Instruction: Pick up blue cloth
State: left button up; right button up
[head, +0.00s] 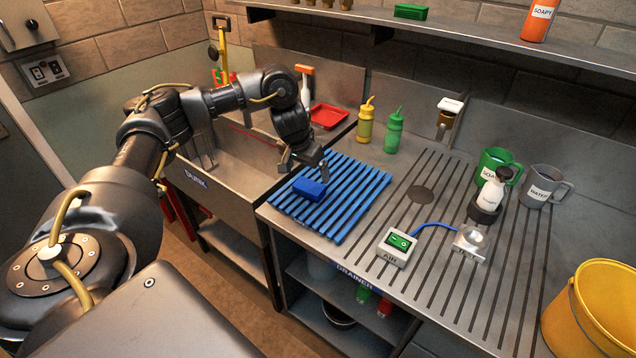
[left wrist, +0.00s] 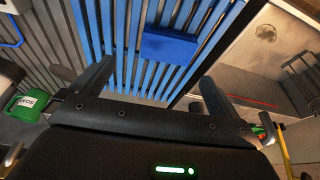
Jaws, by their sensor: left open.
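A small dark-blue folded cloth or block (head: 309,188) lies on the slatted blue rack (head: 347,203) on the metal drainer. My left gripper (head: 305,168) is just above and behind it, apart from it as far as I can tell. In the left wrist view the blue cloth (left wrist: 169,48) lies on the slats, ahead of the gap between the spread fingers of my left gripper (left wrist: 155,85). Those fingers are open and empty. My right gripper is in neither view.
The sink (head: 235,155) is left of the rack, with a red tray (head: 328,116) behind. Yellow (head: 365,122) and green (head: 394,132) bottles stand at the back. An AIR switch box (head: 397,247) is to the right. A yellow bucket (head: 590,310) stands at far right.

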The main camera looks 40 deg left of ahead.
pick_arm(q)
jog(key=b, duration=0.2)
send_over(308, 186)
jog(key=s, duration=0.2)
jog(key=f, duration=0.3)
jog(key=shift+d+f, duration=0.25)
jog(key=shift+f, duration=0.15)
jog(key=shift+w+f, duration=0.25)
jog(key=shift+f, duration=0.1)
jog(key=shift+w, duration=0.1)
jog(key=shift+f, duration=0.25)
jog(key=shift+x, duration=2.4)
jog(key=shift+a, duration=0.15)
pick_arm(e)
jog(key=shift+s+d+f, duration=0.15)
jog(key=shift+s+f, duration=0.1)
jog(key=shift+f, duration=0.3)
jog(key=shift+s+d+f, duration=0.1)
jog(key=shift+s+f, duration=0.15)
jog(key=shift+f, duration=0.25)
pick_arm(q)
jog(key=shift+c, duration=0.4)
